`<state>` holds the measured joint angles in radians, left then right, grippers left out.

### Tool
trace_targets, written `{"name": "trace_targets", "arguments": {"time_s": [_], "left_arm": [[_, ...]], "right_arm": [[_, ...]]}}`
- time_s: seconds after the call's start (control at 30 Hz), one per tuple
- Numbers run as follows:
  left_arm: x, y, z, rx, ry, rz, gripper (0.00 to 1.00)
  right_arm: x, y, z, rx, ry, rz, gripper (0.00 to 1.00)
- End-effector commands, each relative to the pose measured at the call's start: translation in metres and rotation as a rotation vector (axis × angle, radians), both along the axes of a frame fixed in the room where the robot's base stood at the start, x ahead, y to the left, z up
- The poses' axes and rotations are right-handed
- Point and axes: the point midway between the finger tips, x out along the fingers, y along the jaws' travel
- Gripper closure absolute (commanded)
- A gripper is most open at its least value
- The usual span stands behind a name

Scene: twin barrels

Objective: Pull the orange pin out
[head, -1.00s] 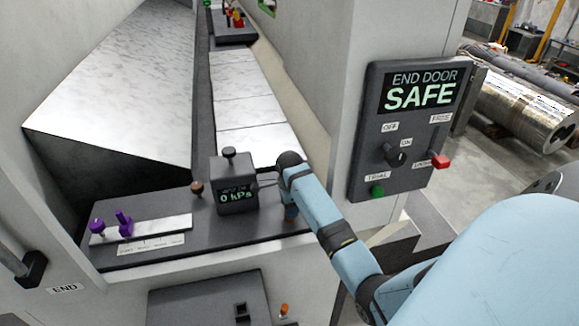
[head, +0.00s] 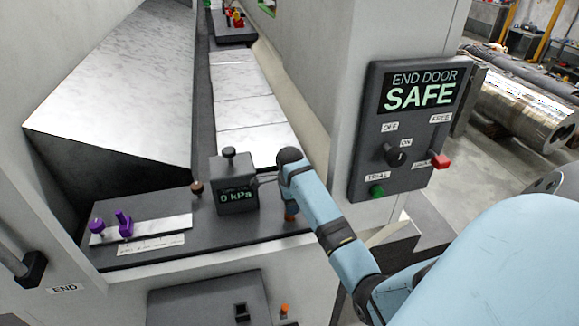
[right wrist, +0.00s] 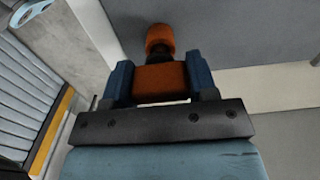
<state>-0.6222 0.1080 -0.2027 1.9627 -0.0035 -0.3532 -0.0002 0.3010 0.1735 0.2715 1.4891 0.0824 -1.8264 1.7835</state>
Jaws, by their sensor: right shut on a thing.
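The orange pin (right wrist: 160,78) shows close up in the right wrist view as an orange block, with a rounded orange end on a dark neck beyond it. My right gripper (right wrist: 160,73) is shut on the block, one blue finger on each side. My arm covers most of the gripper there. I cannot tell whether the pin still sits in a hole. My left gripper is not in view.
A gauge box (head: 235,185) reading 0 kPa stands just left of my arm. Purple knobs (head: 125,225) sit on a pale plate further left. A control panel (head: 405,130) reading END DOOR SAFE is on the right. A small orange piece (head: 284,309) shows at the lower panel.

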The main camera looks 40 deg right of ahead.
Motion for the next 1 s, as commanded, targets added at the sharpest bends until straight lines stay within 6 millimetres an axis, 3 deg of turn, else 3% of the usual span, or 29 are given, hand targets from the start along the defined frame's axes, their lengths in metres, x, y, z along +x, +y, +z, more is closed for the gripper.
{"name": "trace_targets", "arguments": {"time_s": [1.0], "left_arm": [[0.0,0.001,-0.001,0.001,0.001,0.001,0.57]], "right_arm": [[0.0,0.0,0.052,-0.001,-0.002,0.0,0.79]]}}
